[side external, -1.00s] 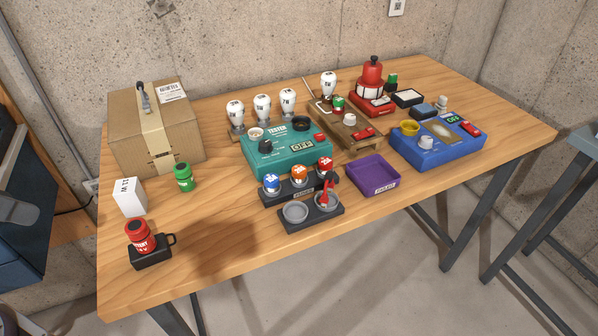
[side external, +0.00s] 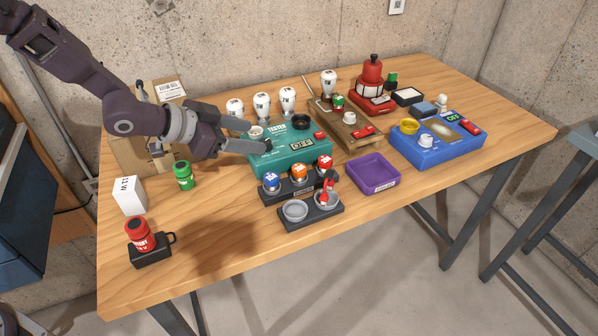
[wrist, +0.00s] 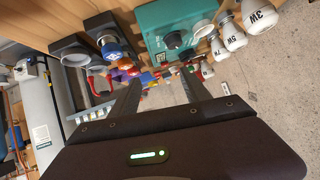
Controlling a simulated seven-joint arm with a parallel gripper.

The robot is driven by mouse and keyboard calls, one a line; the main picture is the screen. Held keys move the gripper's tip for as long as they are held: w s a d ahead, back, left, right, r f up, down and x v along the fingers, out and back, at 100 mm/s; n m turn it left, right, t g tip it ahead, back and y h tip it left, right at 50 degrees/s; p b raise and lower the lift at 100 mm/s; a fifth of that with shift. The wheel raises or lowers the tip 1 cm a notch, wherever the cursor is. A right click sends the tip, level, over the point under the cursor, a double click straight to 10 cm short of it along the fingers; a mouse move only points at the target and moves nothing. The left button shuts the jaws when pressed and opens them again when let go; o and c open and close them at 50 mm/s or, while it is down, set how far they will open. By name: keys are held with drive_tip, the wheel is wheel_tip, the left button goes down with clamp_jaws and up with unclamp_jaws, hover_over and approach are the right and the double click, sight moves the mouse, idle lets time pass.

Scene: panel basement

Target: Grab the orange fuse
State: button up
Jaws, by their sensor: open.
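The orange fuse (side external: 299,173) stands in the middle of a black fuse rack (side external: 291,189), with a blue fuse (side external: 271,182) to its left and a red fuse (side external: 325,163) to its right. My gripper (side external: 259,136) is open and empty. It is in the air in front of the teal tester, above and to the left of the fuses in the side view. In the wrist view my fingers (wrist: 162,74) are spread, with the blue fuse (wrist: 110,48) and a partly covered orange fuse (wrist: 124,63) left of them.
The teal tester (side external: 288,163) stands behind the rack, with white bulbs (side external: 262,104) behind it. In front is a black holder with two grey cups (side external: 295,210) and a red lever. A purple tray (side external: 374,172) lies to the right. A green canister (side external: 183,175) and white box (side external: 129,195) stand left.

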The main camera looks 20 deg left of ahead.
sight(299, 168)
drive_tip(key=d+f+h, duration=0.1)
drive_tip(key=f, duration=0.1)
drive_tip(key=d+f+h, duration=0.1)
drive_tip(key=d, duration=0.1)
drive_tip(key=d+f+m+g+h, duration=0.1)
drive_tip(key=d+f, duration=0.1)
drive_tip(key=shift+s+f+h, duration=0.3)
drive_tip(key=shift+s, duration=0.1)
drive_tip(key=x, duration=0.7)
drive_tip(key=shift+s+d, duration=0.3)
drive_tip(key=shift+d, duration=0.1)
clamp_jaws()
